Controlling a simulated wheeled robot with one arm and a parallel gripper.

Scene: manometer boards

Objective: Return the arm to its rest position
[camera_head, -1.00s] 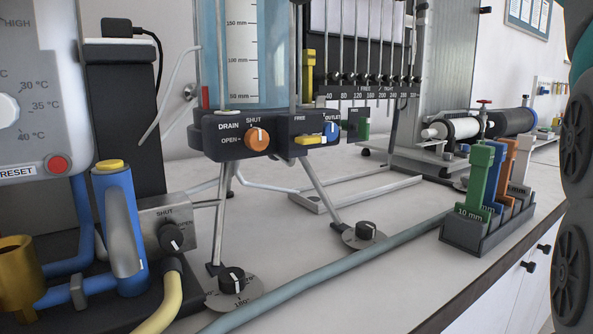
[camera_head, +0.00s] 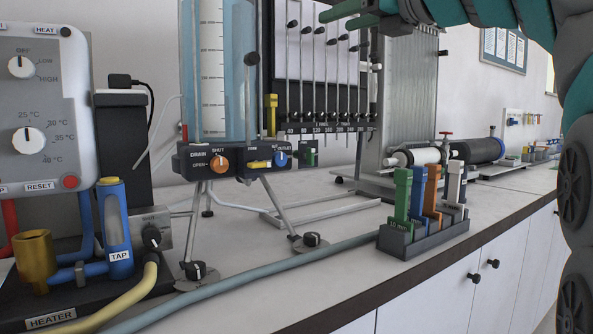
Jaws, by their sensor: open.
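My gripper (camera_head: 338,18) shows at the top edge, right of centre. Its two green fingers point left and stand apart, with nothing seen between them. It is in front of the upper part of the manometer tube board (camera_head: 315,95) in the picture; I cannot tell how far apart they are in depth. My teal and dark grey arm (camera_head: 480,12) runs from it along the top edge to the right side. Part of the arm is cut off by the frame.
The bench (camera_head: 300,275) holds a heater unit (camera_head: 40,110) at left and a water column with a drain panel (camera_head: 235,160). A rack (camera_head: 420,238) of coloured gauge blocks stands near the front edge. A hose (camera_head: 250,278) crosses the bench.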

